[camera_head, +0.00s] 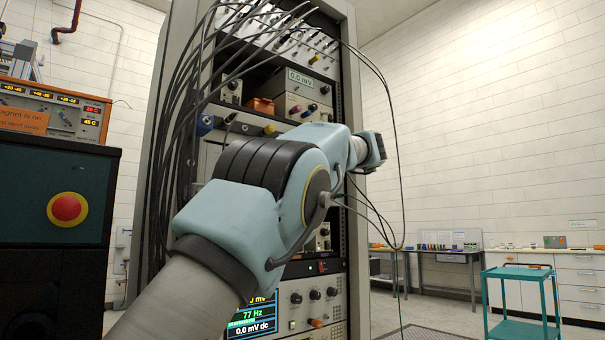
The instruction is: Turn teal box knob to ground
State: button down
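I cannot pick out a teal box with a knob for certain. The tall instrument rack (350,110) fills the middle, and my arm crosses in front of it and hides much of its centre. My gripper is not visible. The arm reaches from the lower left up to the rack's right side, and no fingers show at its far end.
Many dark cables (190,110) hang over the rack's front and left side; some loop out right. A dark cabinet with a red button (67,208) stands close on the left. A teal cart (520,328) and benches stand at right, with open floor before them.

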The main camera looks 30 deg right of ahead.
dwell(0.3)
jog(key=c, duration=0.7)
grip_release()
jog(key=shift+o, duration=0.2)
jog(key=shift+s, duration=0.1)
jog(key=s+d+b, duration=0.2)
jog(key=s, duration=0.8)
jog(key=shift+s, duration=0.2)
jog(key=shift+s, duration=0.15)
